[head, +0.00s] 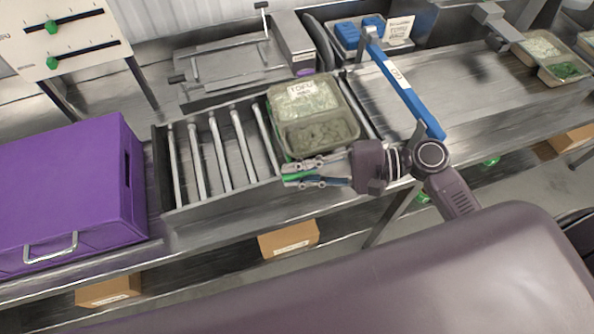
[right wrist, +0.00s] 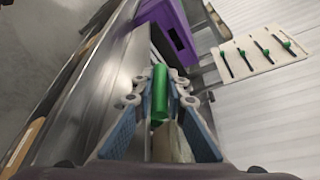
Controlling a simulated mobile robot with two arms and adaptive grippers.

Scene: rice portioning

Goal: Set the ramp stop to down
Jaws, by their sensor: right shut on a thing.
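My right gripper (head: 288,175) is at the front edge of the roller ramp (head: 222,198), just in front of a lidded food tray labelled TOFU (head: 318,132). It is shut on a green handle (head: 296,176), which I take to be the ramp stop's. In the right wrist view the green handle (right wrist: 160,92) lies between the two fingers of the right gripper (right wrist: 172,95). The rest of the stop is hidden by the gripper and tray, so I cannot tell whether it is up or down. My left gripper is not in view.
A purple box (head: 62,195) stands left of the ramp. A panel with green sliders (head: 62,40) is at the back left. A blue bar (head: 402,88) slants across the steel counter (head: 460,95) at right. Cardboard boxes (head: 289,239) sit below.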

